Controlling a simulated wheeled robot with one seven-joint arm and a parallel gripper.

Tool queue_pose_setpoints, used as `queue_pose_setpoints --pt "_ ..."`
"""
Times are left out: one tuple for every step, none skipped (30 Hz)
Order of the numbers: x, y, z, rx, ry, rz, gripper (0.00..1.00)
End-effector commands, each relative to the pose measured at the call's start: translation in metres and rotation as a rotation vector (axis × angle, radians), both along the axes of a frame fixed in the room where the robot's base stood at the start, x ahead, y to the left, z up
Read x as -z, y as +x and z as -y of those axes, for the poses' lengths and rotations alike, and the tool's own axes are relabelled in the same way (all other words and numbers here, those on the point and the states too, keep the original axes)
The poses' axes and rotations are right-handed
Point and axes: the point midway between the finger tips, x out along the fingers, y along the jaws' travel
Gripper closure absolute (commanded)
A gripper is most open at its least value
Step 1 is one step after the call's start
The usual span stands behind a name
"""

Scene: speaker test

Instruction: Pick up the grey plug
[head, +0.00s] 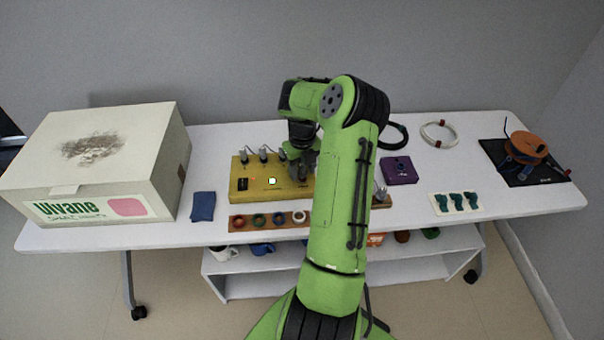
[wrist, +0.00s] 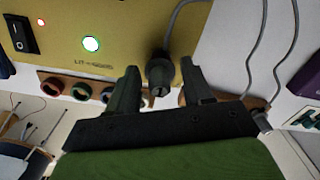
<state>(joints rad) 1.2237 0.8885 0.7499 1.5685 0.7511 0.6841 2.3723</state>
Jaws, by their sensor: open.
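A dark grey plug (wrist: 160,72) with a grey cable shows in the wrist view at the edge of the yellow box (head: 262,195). My gripper (wrist: 160,84) is open, with one finger on each side of this plug; I cannot tell whether either finger touches it. In the head view my gripper (head: 302,168) is over the right part of the yellow box and hides this plug. Several similar grey plugs (head: 264,150) stand along the box's back edge. Another grey plug (head: 381,193) lies right of my arm, and a plug (wrist: 262,120) shows at the right in the wrist view.
A wooden strip (head: 238,223) with coloured rings lies in front of the yellow box. A purple box (head: 399,171) stands to the right, a blue cloth (head: 203,206) and large carton (head: 100,160) to the left. My arm hides part of the white table (head: 430,225).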

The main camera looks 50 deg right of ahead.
Motion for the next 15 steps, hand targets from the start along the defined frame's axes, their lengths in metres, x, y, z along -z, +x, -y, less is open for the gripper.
queue_pose_setpoints --pt "0.0012 0.0001 0.0 0.0 0.0 0.001 0.5" --pt "0.001 0.0001 0.0002 0.0 -0.001 0.0 0.5" --pt "0.0005 0.0001 0.0002 0.0 -0.001 0.0 0.5" --pt "0.0003 0.0001 0.0002 0.0 -0.001 0.0 0.5" --pt "0.0002 0.0001 0.0002 0.0 -0.001 0.0 0.5" --pt "0.0001 0.0 0.0001 0.0 -0.001 0.0 0.51" --pt "0.0 0.0 0.0001 0.0 -0.001 0.0 0.56" --pt "0.0 0.0 0.0001 0.0 -0.001 0.0 0.6" --pt "0.0 0.0 0.0001 0.0 -0.001 0.0 0.66" --pt "0.0 0.0 0.0001 0.0 -0.001 0.0 0.71" --pt "-0.0001 0.0 0.0001 0.0 -0.001 0.0 0.76" --pt "-0.0001 0.0 0.0001 0.0 -0.001 0.0 0.82" --pt "-0.0001 0.0 0.0001 0.0 -0.001 0.0 0.86" --pt "-0.0001 0.0 0.0001 0.0 -0.001 0.0 0.91" --pt "-0.0001 0.0 0.0001 0.0 -0.001 0.0 0.97"
